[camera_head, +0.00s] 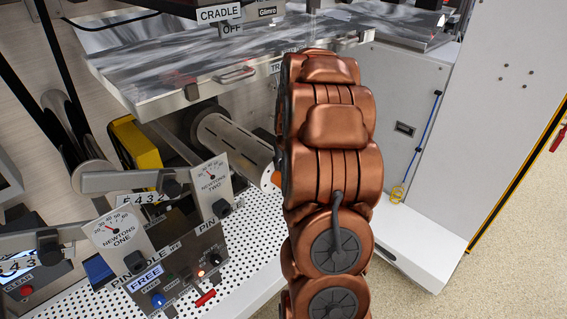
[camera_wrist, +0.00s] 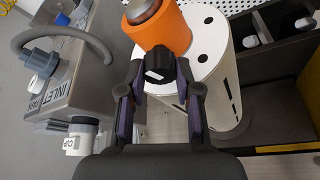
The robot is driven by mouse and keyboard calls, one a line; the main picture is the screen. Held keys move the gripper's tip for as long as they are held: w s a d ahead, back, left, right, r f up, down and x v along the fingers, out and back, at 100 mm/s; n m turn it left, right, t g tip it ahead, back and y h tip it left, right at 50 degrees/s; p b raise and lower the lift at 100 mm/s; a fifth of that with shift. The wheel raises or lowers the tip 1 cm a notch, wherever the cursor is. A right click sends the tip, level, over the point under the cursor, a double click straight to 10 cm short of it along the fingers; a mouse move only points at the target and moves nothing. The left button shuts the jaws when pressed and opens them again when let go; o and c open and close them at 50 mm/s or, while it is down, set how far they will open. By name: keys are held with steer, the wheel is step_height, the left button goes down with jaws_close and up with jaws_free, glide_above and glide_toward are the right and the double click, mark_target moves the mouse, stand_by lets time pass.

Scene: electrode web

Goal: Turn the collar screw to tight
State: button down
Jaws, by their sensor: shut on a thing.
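The collar screw (camera_wrist: 155,60) is a black ribbed knob with a white mark, on the side of an orange collar (camera_wrist: 166,28). The collar sits around a metal shaft end (camera_wrist: 143,10) at the face of a white drum (camera_wrist: 207,50). In the wrist view my gripper (camera_wrist: 160,72) has one finger on each side of the knob and is shut on it. In the head view my copper arm hides the gripper and the screw. Only a sliver of the orange collar (camera_head: 277,178) shows beside the slotted white roller (camera_head: 235,148). I cannot read whether the screw is tight.
A grey box labelled INLET (camera_wrist: 70,85) with a hose stands left in the wrist view; a dark tray (camera_wrist: 285,75) is at right. In the head view, a spindle control panel (camera_head: 170,275) and NEWTONS gauges (camera_head: 118,232) stand left. A metal table (camera_head: 200,70) lies above.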

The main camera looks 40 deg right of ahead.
steer(key=shift+m, duration=0.5)
steer(key=c, duration=1.1)
jaws_free()
steer(key=shift+o, duration=0.2)
steer(key=shift+r, duration=0.1)
steer(key=v, duration=1.2)
steer(key=shift+a, duration=0.2)
